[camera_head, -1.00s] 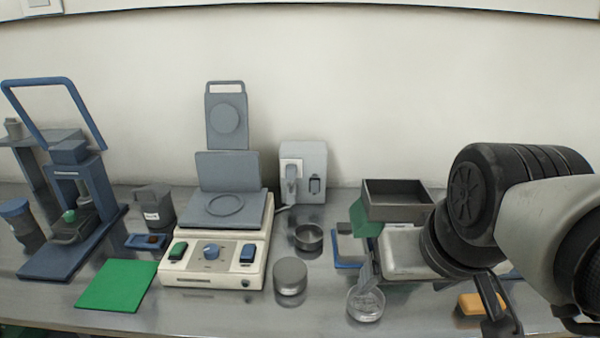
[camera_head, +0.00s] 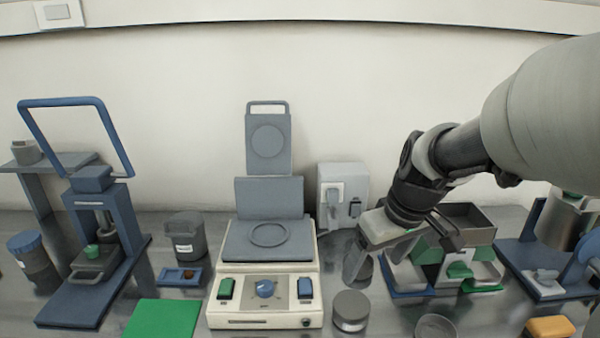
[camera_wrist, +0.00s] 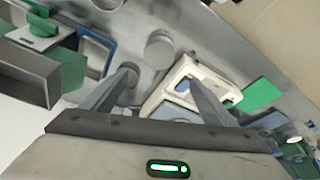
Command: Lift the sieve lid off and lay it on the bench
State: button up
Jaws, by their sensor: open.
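A squat grey lidded cylinder (camera_head: 350,309), which looks like the sieve with its lid, stands upright on the bench (camera_head: 385,325) right of the cream machine. It also shows in the wrist view (camera_wrist: 159,46), beyond the gap between my fingers. My gripper (camera_head: 357,268) is open and empty, above and behind the cylinder and apart from it. In the wrist view my two fingers (camera_wrist: 158,82) are spread. The seam between lid and sieve is too small to make out.
The cream machine (camera_head: 265,318) with its raised grey plate stands left of the cylinder. A dark open tray (camera_head: 467,222) on a green stand is to the right. A shallow dish (camera_head: 436,327) sits right of the cylinder. A green mat (camera_head: 162,320) lies at left.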

aim_at(352, 303)
jog(key=b+x, duration=0.4)
jog(key=x, duration=1.3)
jog(key=shift+w+f, duration=0.15)
jog(key=shift+f, duration=0.25)
jog(key=shift+r, duration=0.1)
jog(key=c, duration=0.8)
